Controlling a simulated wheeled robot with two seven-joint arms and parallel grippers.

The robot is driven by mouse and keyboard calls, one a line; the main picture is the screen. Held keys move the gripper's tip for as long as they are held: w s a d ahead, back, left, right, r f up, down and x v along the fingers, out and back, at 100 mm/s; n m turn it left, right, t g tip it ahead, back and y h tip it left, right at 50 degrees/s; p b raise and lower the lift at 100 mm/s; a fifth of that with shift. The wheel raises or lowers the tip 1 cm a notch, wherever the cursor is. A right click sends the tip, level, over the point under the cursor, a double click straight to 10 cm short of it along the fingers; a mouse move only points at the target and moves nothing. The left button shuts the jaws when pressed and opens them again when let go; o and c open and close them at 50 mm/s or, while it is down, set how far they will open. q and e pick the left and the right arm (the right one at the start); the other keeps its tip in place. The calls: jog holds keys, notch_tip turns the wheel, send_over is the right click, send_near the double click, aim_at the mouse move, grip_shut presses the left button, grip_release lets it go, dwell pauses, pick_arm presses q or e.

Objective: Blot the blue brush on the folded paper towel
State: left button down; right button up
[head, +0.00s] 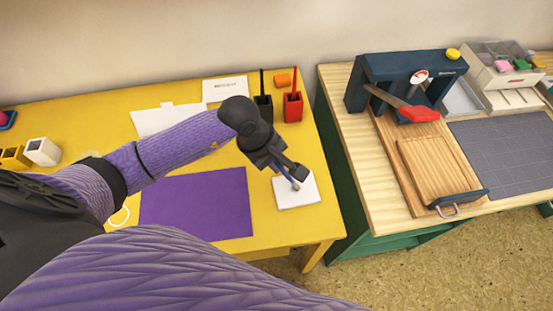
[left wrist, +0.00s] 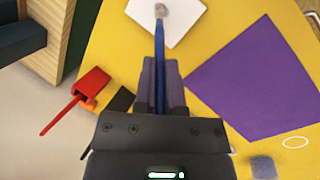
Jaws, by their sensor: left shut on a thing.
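My left gripper (head: 288,172) is shut on the blue brush, which also shows in the left wrist view (left wrist: 159,50) between the two fingers (left wrist: 160,85). The brush's pale grey tip (left wrist: 160,11) points away from the fingers and lies over the white folded paper towel (head: 297,194). The towel also shows at the top of the left wrist view (left wrist: 185,28). I cannot tell whether the tip touches the towel. My right gripper is not in view.
A purple mat (head: 195,205) lies left of the towel on the yellow table (head: 290,232). A red holder (head: 293,107) with a red brush and a black holder (head: 263,107) stand behind. A wooden bench (head: 350,150) with a press (head: 400,75) stands to the right.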

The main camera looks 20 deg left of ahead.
pick_arm(q)
jog(key=shift+r+p, duration=2.65)
jog(key=shift+r, duration=0.95)
jog(key=shift+f, duration=0.15)
